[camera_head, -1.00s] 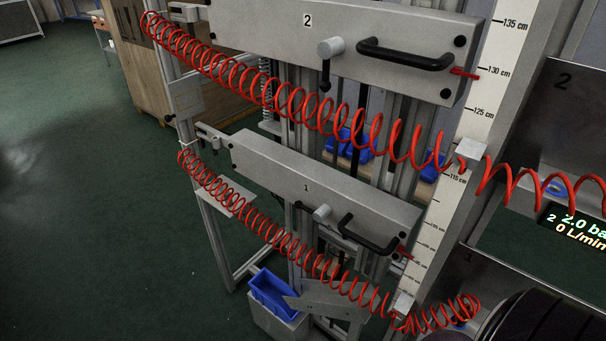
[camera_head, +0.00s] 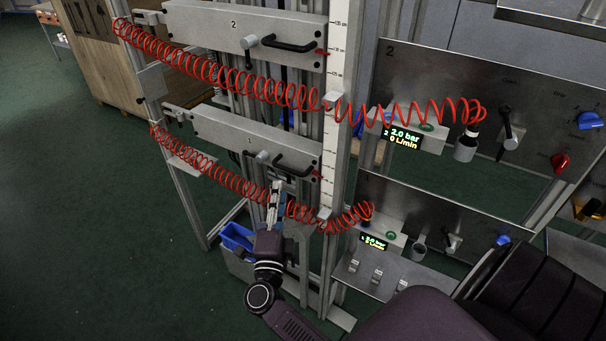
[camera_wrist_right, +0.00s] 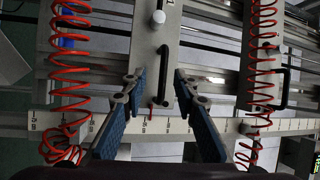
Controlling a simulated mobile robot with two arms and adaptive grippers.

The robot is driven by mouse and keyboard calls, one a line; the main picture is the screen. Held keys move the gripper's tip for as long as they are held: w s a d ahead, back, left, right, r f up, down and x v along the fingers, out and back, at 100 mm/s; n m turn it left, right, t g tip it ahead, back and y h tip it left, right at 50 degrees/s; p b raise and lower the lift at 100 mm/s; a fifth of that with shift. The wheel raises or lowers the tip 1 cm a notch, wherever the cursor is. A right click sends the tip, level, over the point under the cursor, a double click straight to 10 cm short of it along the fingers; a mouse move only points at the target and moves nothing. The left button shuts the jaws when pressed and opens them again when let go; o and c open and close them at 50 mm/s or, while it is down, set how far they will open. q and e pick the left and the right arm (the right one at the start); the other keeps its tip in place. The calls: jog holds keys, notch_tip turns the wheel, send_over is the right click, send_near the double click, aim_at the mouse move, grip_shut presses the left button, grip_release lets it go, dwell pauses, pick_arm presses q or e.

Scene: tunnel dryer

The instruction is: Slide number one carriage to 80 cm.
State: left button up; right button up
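The number one carriage (camera_head: 225,130) is a grey plate marked 1 on the lower part of the frame, with a clamp knob (camera_head: 262,157) and a black bar handle (camera_head: 293,163). In the right wrist view its plate (camera_wrist_right: 147,55) and its black handle (camera_wrist_right: 164,62) face my fingers. My right gripper (camera_head: 276,188) is just below the handle in the head view; in the wrist view (camera_wrist_right: 157,79) its blue-padded fingers are apart, one on each side of the handle, not closed on it. A red pointer (camera_head: 317,173) lies by the scale (camera_head: 332,150); its value is too small to read. My left gripper is out of view.
The number two carriage (camera_head: 205,25) is above, with its own handle. Red coiled hoses (camera_head: 215,172) cross in front of both carriages. Steel control panels (camera_head: 460,100) stand to the right. A blue bin (camera_head: 235,237) is low beneath. Green floor is clear at left.

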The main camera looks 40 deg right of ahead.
aim_at(289, 169)
jog(key=shift+m+g+h, duration=0.4)
jog(key=shift+m+h, duration=0.1)
jog(key=shift+m, duration=0.3)
jog(key=x, duration=0.2)
jog(key=p+x, duration=0.1)
jog(key=x, duration=0.2)
jog(key=s+r+p+x, duration=0.1)
jog(key=x, duration=0.1)
jog(key=shift+w+d, duration=0.2)
jog(key=shift+d, duration=0.35)
jog(key=shift+w+d, duration=0.1)
jog(key=shift+d, duration=0.1)
jog(key=shift+w+d, duration=0.1)
jog(key=shift+w, duration=0.1)
grip_shut()
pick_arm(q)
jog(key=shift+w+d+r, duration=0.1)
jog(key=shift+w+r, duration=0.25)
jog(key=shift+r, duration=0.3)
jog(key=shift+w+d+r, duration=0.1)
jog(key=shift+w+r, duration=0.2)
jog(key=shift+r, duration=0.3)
